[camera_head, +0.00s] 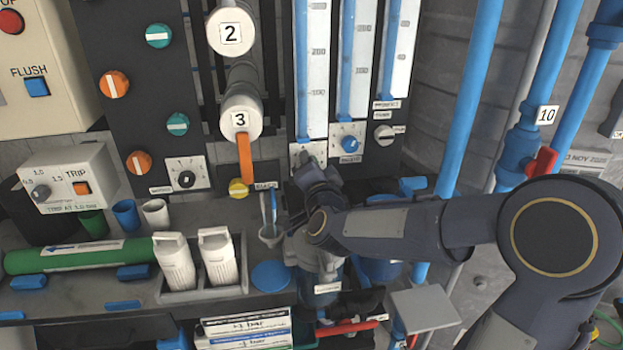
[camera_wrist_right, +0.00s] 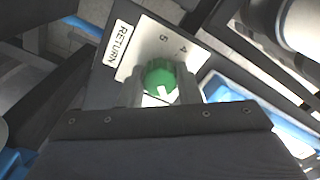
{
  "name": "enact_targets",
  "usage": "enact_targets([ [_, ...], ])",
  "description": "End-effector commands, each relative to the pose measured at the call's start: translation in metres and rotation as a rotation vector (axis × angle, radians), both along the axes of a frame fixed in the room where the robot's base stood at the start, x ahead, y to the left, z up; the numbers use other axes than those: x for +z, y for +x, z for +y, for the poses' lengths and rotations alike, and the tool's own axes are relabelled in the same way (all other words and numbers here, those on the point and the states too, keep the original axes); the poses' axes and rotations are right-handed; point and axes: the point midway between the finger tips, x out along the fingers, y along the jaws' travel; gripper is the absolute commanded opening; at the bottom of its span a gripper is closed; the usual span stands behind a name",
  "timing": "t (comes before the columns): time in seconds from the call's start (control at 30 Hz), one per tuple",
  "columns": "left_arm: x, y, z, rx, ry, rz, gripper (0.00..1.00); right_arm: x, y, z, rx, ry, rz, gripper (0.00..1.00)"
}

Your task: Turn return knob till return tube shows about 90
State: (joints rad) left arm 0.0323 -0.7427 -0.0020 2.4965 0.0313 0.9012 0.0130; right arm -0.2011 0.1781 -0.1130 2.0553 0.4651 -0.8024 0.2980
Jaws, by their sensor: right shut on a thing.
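The green return knob (camera_wrist_right: 159,73) with a white pointer mark sits on a white dial plate beside the RETURN label (camera_wrist_right: 119,42) in the right wrist view. My right gripper (camera_wrist_right: 160,90) is shut on this knob, one finger on each side. In the head view my right gripper (camera_head: 308,163) is at the panel below the leftmost gauge tube (camera_head: 311,70), and it hides the knob there. That tube shows a tall blue strip beside its scale; I cannot read its level exactly. My left gripper is not in view.
A blue knob (camera_head: 349,143) and a grey knob (camera_head: 384,134) sit right of my gripper under the other tubes. An orange handle (camera_head: 245,158) hangs to the left. Blue pipes (camera_head: 468,95) stand at the right. White bottles (camera_head: 219,256) stand on the bench below.

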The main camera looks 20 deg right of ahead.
Motion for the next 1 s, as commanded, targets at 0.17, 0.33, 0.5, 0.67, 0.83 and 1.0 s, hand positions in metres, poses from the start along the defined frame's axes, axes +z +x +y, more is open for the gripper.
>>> enact_targets([
  [0.17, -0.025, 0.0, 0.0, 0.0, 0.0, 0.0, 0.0, -0.005, 0.0, -0.001, -0.002, 0.138, -0.038, 0.08],
  [0.33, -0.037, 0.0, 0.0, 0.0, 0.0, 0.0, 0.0, -0.004, 0.0, -0.001, -0.002, 0.247, -0.065, 0.08],
  [0.5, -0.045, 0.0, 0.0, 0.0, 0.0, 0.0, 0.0, -0.002, 0.0, -0.001, -0.001, 0.322, -0.084, 0.08],
  [0.67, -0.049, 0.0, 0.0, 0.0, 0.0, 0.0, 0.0, -0.002, 0.0, -0.001, -0.001, 0.363, -0.094, 0.08],
  [0.83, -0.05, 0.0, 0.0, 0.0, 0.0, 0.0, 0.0, -0.001, 0.0, -0.001, -0.002, 0.38, -0.097, 0.08],
  [1.0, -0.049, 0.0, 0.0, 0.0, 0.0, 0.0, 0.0, -0.001, 0.0, -0.001, -0.002, 0.382, -0.098, 0.08],
])
